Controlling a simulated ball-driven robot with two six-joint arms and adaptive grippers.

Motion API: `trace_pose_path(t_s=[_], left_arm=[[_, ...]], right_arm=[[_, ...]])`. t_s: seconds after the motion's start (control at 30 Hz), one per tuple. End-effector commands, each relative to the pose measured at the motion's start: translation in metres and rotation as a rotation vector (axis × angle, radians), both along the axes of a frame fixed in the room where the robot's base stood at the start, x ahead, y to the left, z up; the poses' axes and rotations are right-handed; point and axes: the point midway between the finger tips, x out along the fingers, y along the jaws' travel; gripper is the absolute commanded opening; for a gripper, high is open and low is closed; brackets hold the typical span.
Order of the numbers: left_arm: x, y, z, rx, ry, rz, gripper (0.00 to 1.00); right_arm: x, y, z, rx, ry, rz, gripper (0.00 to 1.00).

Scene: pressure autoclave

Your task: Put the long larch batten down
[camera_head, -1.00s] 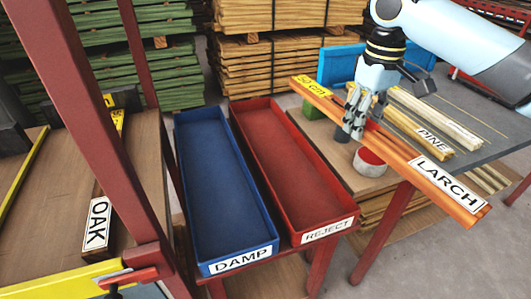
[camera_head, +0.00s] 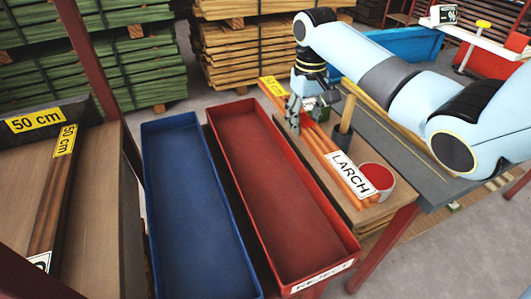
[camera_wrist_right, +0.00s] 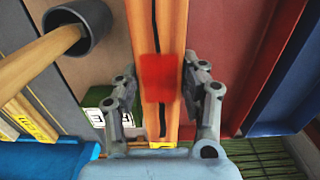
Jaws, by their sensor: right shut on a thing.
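The long larch batten (camera_head: 320,145) is orange, with a yellow tag at its far end and a white LARCH label (camera_head: 350,176) near its front end. My right gripper (camera_head: 293,122) is shut on it toward its far end. The batten runs lengthwise just right of the red REJECT tray (camera_head: 283,200), over the wooden bench top; I cannot tell whether it touches the top. In the right wrist view the batten (camera_wrist_right: 158,30) passes between the fingers (camera_wrist_right: 160,100), with dark lines and a red patch on it. My left gripper is not in view.
A blue tray (camera_head: 195,210) stands left of the red one. Right of the batten are a pot with red contents (camera_head: 377,177), an upright wooden handle (camera_head: 346,118) and a green box (camera_head: 322,106). More battens lie on the left bench (camera_head: 90,215).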

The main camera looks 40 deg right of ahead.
Motion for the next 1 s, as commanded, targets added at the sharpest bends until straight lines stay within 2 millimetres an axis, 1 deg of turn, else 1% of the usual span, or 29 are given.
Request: trace_pose_path(t_s=[0.03, 0.07, 0.2, 0.27, 0.33, 0.43, 0.5, 0.63, 0.7, 0.83, 0.9, 1.0], left_arm=[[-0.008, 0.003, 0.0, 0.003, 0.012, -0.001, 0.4], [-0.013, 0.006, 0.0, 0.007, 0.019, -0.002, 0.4], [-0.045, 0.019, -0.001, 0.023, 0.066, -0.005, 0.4], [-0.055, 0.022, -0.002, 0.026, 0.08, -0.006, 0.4], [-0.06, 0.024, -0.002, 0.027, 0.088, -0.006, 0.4], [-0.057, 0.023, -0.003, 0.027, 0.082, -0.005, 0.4], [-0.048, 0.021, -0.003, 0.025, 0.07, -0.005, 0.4], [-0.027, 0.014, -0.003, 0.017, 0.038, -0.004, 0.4], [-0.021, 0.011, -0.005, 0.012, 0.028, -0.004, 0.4], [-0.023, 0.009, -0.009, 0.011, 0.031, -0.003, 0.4], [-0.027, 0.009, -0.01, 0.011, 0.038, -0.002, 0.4], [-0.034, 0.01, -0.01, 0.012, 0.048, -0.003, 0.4]], right_arm=[[0.002, 0.011, -0.005, 0.006, 0.001, 0.003, 0.0], [0.003, 0.017, -0.009, 0.006, 0.001, 0.003, 0.0], [0.008, 0.052, -0.03, 0.008, 0.001, 0.002, 0.0], [0.01, 0.066, -0.039, 0.008, 0.001, 0.002, 0.0], [0.012, 0.081, -0.048, 0.007, 0.002, 0.002, 0.0], [0.015, 0.097, -0.058, 0.004, 0.001, 0.002, 0.0], [0.016, 0.104, -0.063, 0.003, 0.0, 0.001, 0.0], [0.017, 0.109, -0.069, 0.001, 0.001, 0.0, 0.0], [0.016, 0.109, -0.08, 0.001, 0.002, 0.0, 0.0], [0.016, 0.109, -0.1, 0.001, 0.002, 0.0, 0.0], [0.017, 0.109, -0.105, 0.001, 0.001, 0.001, 0.0], [0.017, 0.109, -0.106, 0.002, -0.001, 0.001, 0.0]])
